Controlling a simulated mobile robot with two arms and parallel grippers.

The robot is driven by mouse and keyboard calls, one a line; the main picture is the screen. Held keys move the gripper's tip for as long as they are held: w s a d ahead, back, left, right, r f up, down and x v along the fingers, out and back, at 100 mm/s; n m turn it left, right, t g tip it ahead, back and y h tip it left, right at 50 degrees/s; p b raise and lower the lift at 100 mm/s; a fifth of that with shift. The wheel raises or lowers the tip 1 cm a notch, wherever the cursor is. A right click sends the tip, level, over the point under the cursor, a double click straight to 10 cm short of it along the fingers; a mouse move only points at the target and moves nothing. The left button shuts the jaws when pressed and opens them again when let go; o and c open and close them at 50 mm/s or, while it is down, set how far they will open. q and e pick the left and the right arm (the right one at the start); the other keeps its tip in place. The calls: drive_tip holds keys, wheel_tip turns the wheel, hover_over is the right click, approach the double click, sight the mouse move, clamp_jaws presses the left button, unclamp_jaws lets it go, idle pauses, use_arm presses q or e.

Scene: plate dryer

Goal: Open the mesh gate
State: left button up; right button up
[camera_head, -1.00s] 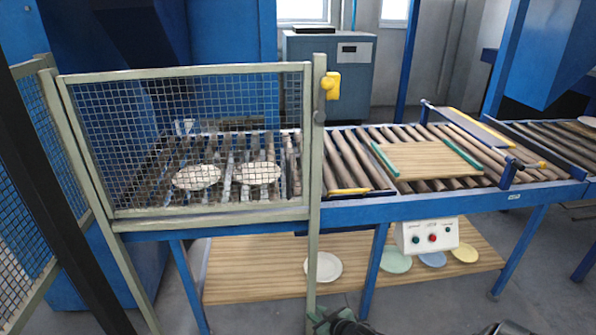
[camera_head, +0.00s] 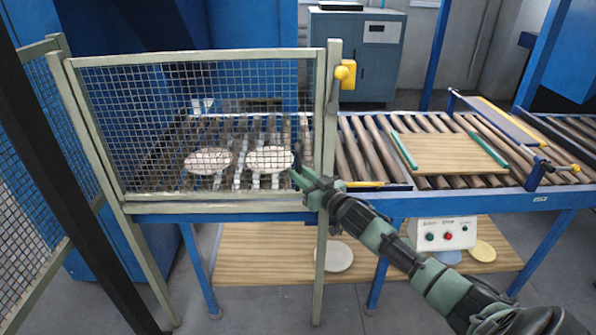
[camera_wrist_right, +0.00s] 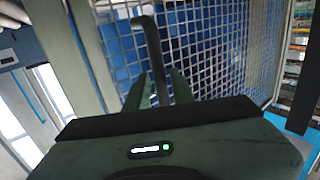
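The mesh gate (camera_head: 215,202) is a wire panel in a pale frame. It stands closed against the pale post (camera_head: 328,130) at its right side. My right gripper (camera_head: 302,176) is at the gate's lower right corner, in front of the frame. In the right wrist view, a dark bent handle (camera_wrist_right: 152,45) stands in front of the mesh. Its lower part lies between my right gripper's green fingers (camera_wrist_right: 158,92), which look spread with the handle between them; firm contact is not clear. My left gripper is not in view.
Two pale plates (camera_head: 209,160) lie on the rollers behind the mesh. Floor in front is clear.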

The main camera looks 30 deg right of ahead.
drive_tip(key=shift+w+a, duration=0.1)
drive_tip(key=shift+w, duration=0.85)
clamp_jaws()
idle(0.8)
